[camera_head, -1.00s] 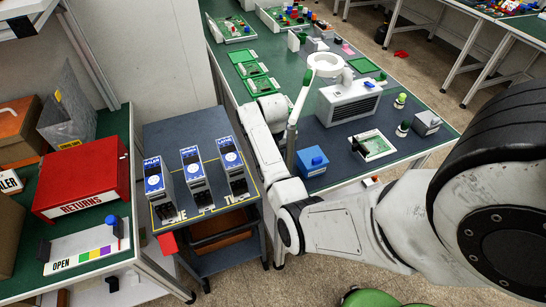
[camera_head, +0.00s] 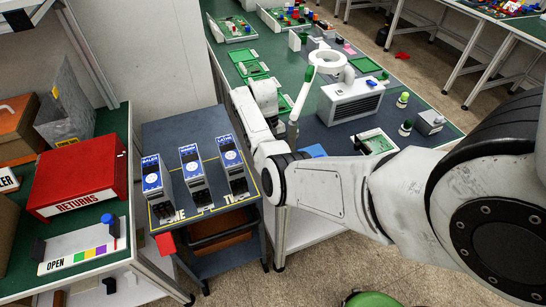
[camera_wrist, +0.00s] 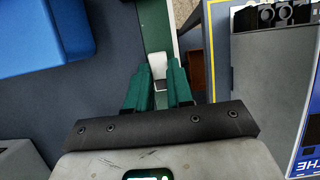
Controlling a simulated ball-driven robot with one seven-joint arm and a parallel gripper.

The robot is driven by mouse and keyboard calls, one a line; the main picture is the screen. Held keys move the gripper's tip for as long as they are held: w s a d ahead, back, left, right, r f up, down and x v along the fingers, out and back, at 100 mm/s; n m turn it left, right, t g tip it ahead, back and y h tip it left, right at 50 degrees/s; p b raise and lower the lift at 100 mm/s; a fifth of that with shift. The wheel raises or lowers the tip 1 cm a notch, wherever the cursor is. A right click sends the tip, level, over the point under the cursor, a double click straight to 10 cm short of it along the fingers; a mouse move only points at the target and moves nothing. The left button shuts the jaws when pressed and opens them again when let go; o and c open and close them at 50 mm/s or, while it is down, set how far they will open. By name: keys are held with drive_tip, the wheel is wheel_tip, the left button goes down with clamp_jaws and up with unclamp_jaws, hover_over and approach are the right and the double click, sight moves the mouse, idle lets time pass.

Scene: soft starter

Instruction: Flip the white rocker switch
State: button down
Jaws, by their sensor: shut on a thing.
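In the wrist view, my gripper (camera_wrist: 158,80) has two green fingers close together around a small white piece (camera_wrist: 158,62). The piece lies between the fingertips, over a green strip at the bench edge. It looks like the white rocker switch, but its rocker face and tilt cannot be made out. In the head view, my arm covers this spot, and neither the fingers nor the switch can be made out clearly.
A blue box (camera_wrist: 40,35) lies left of my fingers in the wrist view. A dark cart (camera_head: 180,130) carries three grey soft starters (camera_head: 194,170) with blue labels. A red RETURNS box (camera_head: 80,175) stands at left. A white ring lamp (camera_head: 328,62) rises from the bench.

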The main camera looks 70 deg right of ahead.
drive_tip(key=c, duration=1)
unclamp_jaws()
drive_tip(key=p+v, duration=0.2)
drive_tip(key=v, duration=0.8)
drive_tip(key=shift+w+r, duration=0.2)
drive_tip(key=shift+r, duration=0.1)
drive_tip(key=shift+d, duration=0.1)
